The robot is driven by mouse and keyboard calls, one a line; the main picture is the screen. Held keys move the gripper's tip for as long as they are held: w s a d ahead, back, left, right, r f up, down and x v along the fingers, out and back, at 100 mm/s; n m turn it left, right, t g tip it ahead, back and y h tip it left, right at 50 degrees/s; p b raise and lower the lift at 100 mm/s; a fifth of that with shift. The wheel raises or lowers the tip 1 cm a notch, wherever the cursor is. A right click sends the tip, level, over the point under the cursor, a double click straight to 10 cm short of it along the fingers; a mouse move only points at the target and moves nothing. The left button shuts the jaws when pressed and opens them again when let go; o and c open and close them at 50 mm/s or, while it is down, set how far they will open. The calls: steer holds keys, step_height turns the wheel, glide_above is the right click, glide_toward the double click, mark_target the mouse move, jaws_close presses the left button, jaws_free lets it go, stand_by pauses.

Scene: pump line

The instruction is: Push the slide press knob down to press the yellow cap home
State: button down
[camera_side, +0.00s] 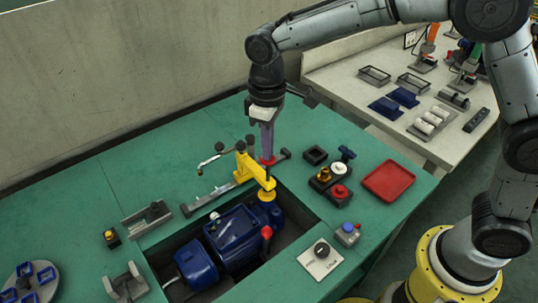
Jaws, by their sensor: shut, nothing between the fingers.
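My gripper (267,153) points straight down, shut and empty, with its fingertips right at the red knob (268,161) of the slide press. I cannot tell whether they touch it. The press (253,171) is a yellow bracket with a post and an arm reaching over the pump. A thin dark rod runs from the knob down through the arm. The yellow cap (266,196) shows just under the arm's end, over the blue pump (236,232). Its seating is too small to tell.
The pump lies in a dark recess in the green bench (100,198). A toggle clamp (215,158) stands left of the press. A block with knobs (330,182) and a red tray (387,181) lie to the right. A grey bracket (146,217) is at left.

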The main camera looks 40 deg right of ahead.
steer(key=shift+r, duration=2.5)
steer(key=s+d+r+m+t, duration=0.3)
steer(key=s+d+r, duration=0.5)
steer(key=d+r, duration=0.35)
steer(key=s+d+f+m+t, duration=0.1)
steer(key=s+d+f, duration=0.2)
steer(key=s, duration=0.5)
steer(key=s+d+f+m+t, duration=0.1)
steer(key=s+d+f+m, duration=0.1)
steer(key=s, duration=0.6)
step_height(320, 180, down, 3)
steer(key=shift+d+r+t, duration=0.1)
steer(key=shift+d+t, duration=0.2)
steer(key=shift+d, duration=0.45)
